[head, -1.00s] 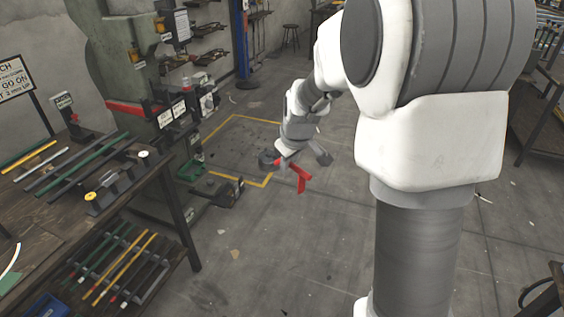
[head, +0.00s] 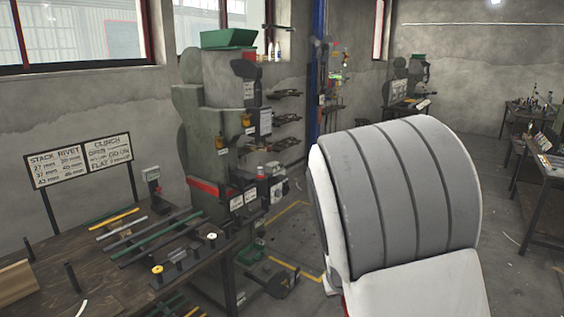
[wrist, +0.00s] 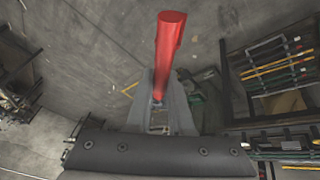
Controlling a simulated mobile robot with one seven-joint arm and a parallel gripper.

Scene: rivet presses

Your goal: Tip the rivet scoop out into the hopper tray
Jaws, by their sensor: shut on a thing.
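In the wrist view my gripper (wrist: 160,88) is shut on a red rounded thing (wrist: 170,42), which I take to be the rivet scoop. It sticks out beyond the fingertips, over the bare floor. I cannot see into the scoop, so whether it holds rivets is hidden. The hopper tray is likely the green open-topped tray (head: 228,38) on top of the tall grey-green press (head: 220,120) in the head view. My gripper is hidden behind my own arm in the head view, and the scoop appears clear of the tray.
A dark workbench (head: 80,255) with coloured rods and small fixtures stands left of the press. A sign board (head: 80,160) stands behind it. Shelves (head: 285,120) hang on the wall right of the press. Yellow lines mark the floor by the press. Another bench (head: 545,185) stands far right.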

